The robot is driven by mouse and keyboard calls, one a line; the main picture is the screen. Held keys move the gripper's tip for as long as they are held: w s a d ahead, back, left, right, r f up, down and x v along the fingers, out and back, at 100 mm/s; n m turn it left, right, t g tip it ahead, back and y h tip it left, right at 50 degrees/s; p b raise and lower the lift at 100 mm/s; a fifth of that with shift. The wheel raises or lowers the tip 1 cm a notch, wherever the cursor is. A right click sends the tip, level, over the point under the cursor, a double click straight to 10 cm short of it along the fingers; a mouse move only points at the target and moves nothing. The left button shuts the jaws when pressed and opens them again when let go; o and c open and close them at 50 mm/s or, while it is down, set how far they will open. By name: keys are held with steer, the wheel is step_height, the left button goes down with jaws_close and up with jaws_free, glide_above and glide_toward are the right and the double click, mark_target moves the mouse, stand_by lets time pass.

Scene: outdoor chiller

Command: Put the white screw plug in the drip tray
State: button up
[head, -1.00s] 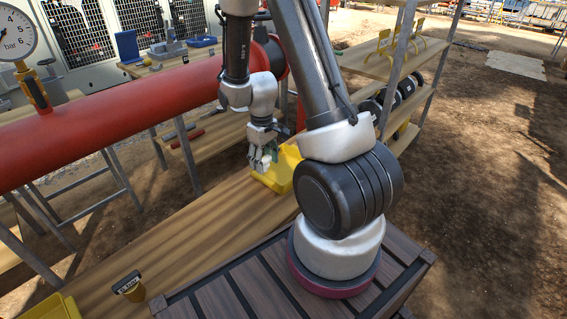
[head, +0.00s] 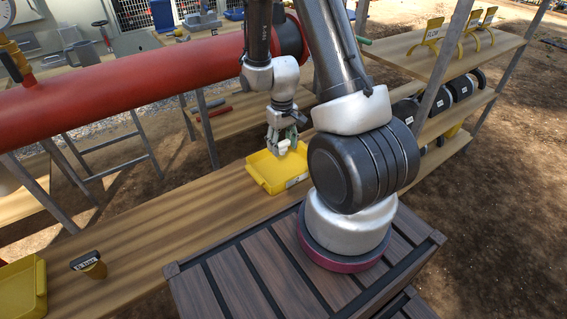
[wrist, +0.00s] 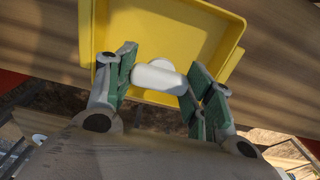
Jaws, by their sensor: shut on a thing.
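The white screw plug (wrist: 158,77) is between the green-padded fingers of my gripper (wrist: 160,85) in the wrist view. My gripper (head: 283,143) is shut on the plug. In the head view the plug is a small pale shape (head: 284,147) at the fingertips. A yellow tray (head: 267,181) lies on the wooden bench below the gripper. In the wrist view the tray (wrist: 229,42) is behind and beneath the plug. The plug appears to be above the tray, not resting in it; the exact height is hard to tell.
A red pipe (head: 120,85) runs behind the bench (head: 170,222). A shelf rack (head: 455,60) with dark rollers stands right. The bench between is clear.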

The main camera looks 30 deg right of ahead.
step_height(320, 180, down, 7)
steer(key=shift+f, duration=0.1)
stand_by(0.4)
steer(key=o, duration=1.2)
steer(key=shift+f, duration=0.15)
steer(key=shift+c, duration=0.2)
step_height(320, 180, up, 12)
steer(key=shift+r, duration=0.1)
step_height(320, 180, up, 8)
steer(key=t, duration=0.1)
step_height(320, 180, up, 15)
steer(key=t, duration=0.2)
glide_above(282, 142)
steer(key=s+a, duration=0.2)
steer(key=s, duration=0.7)
steer(key=s+a+r+t, duration=0.1)
steer(key=s+r, duration=0.5)
steer(key=s, duration=0.2)
steer(key=shift+s+a, duration=0.15)
steer(key=shift+s, duration=0.2)
